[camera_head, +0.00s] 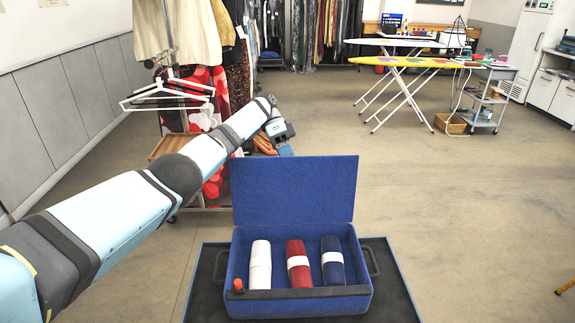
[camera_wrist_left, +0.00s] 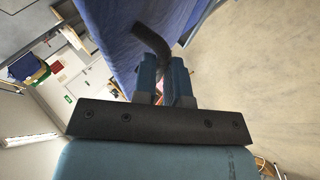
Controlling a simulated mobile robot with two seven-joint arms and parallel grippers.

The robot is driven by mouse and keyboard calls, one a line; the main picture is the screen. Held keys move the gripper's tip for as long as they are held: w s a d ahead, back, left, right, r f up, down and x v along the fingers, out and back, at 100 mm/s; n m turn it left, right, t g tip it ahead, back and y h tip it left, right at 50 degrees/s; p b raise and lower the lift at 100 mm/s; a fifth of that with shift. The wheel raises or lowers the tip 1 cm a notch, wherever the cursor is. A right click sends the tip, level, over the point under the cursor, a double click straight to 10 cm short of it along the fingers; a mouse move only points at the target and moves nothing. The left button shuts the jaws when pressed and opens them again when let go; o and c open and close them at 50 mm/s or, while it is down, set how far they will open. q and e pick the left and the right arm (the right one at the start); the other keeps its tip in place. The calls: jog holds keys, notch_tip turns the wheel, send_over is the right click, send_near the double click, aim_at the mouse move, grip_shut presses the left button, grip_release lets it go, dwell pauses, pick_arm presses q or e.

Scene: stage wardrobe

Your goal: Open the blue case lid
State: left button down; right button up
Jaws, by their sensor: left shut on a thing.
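The blue case (camera_head: 362,264) is in the head view at bottom centre. Its blue lid (camera_head: 294,188) stands about upright along the rear edge, so the inside shows. My left arm reaches from the left to behind the lid, where the lid hides the fingers in the head view. In the left wrist view my left gripper (camera_wrist_left: 166,82) is shut on a dark curved handle (camera_wrist_left: 152,40) next to the blue lid surface (camera_wrist_left: 112,30). My right gripper is not in view.
The case holds a white roll (camera_head: 260,266), a red roll (camera_head: 299,264) and a dark blue roll (camera_head: 333,262). It stands on a dark top (camera_head: 392,285). A garment rack with hangers (camera_head: 168,92) is behind my arm.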

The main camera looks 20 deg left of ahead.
pick_arm(q)
jog(key=shift+s+a+f, duration=0.1)
jog(key=shift+a+f, duration=0.1)
jog(key=shift+f, duration=0.65)
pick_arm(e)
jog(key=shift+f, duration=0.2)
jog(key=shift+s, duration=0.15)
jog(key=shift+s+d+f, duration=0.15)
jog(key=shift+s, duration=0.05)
pick_arm(q)
jog(key=c, duration=1.3)
grip_release()
jog(key=shift+o, duration=0.7)
jog(key=shift+a+f, duration=0.1)
jog(key=shift+a, duration=0.05)
jog(key=shift+w, duration=0.2)
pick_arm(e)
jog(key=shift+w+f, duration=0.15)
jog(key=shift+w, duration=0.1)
pick_arm(q)
jog(key=shift+r, duration=0.25)
